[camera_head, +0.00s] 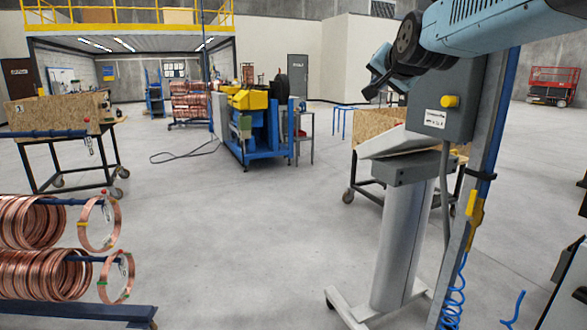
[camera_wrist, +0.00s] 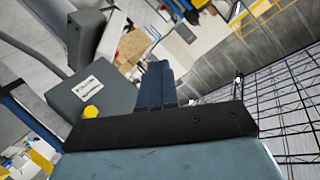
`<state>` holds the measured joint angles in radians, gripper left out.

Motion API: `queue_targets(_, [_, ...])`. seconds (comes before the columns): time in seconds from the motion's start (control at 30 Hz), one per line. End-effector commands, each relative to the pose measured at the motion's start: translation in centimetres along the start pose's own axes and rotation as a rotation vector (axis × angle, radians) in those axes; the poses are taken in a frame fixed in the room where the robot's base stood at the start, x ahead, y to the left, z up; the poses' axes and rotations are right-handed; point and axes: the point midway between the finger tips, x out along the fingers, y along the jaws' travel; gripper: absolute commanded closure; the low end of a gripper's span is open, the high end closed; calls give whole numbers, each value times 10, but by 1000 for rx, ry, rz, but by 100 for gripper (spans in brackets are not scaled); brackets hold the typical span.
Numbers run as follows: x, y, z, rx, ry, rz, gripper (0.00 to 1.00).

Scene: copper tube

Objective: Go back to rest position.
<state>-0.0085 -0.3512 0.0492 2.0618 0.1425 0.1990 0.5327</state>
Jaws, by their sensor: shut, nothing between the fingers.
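My gripper (camera_head: 377,75) is raised at the upper right of the head view, at the end of my blue arm. It appears in front of or beside a grey control box (camera_head: 432,122); the exact gap cannot be told. In the wrist view my gripper's blue fingers (camera_wrist: 155,84) are together, with nothing seen between them. The control box (camera_wrist: 90,118) with its yellow button is to their left there. Copper tube coils (camera_head: 32,222) hang on blue rack arms at the lower left of the head view.
A grey pedestal (camera_head: 402,235) with a wheeled foot stands below the control box. A wooden-topped cart (camera_head: 60,112) is at left, and a blue machine (camera_head: 255,130) with yellow parts is farther back. Open concrete floor (camera_head: 230,225) lies in the middle. A red lift (camera_head: 553,84) stands far right.

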Motion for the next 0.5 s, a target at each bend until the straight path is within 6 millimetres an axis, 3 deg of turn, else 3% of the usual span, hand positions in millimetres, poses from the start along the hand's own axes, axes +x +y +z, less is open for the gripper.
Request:
queue_targets(0.3, [-100,109,122,-339,-351,206,100])
queue_targets(0.5, [-157,167,188,-499,-564,277,100])
